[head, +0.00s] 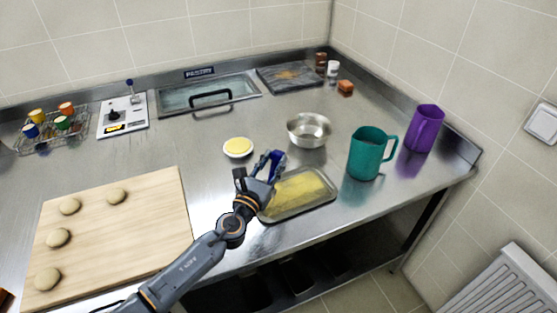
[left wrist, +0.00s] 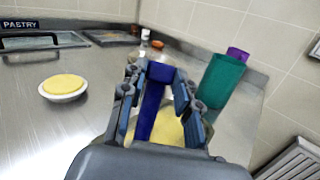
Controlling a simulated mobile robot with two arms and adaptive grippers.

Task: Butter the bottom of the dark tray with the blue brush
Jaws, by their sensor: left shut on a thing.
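My left gripper (head: 268,166) is shut on the blue brush (left wrist: 152,104), whose handle stands up between the fingers in the left wrist view. The gripper is over the far left corner of a grey metal tray (head: 308,209) near the counter's front edge. Yellow butter (head: 300,190) covers much of the tray's bottom. The bristles are hidden, so I cannot tell whether they touch the tray. A small white dish (head: 238,154) with yellow butter stands left of and behind the gripper; it also shows in the left wrist view (left wrist: 63,97). My right gripper is out of view.
A steel bowl (head: 309,130), a teal jug (head: 365,155) and a purple jug (head: 423,130) stand right of the gripper. A wooden board (head: 120,235) with several dough balls lies left. A second dark tray (head: 290,77) with brown residue sits at the back.

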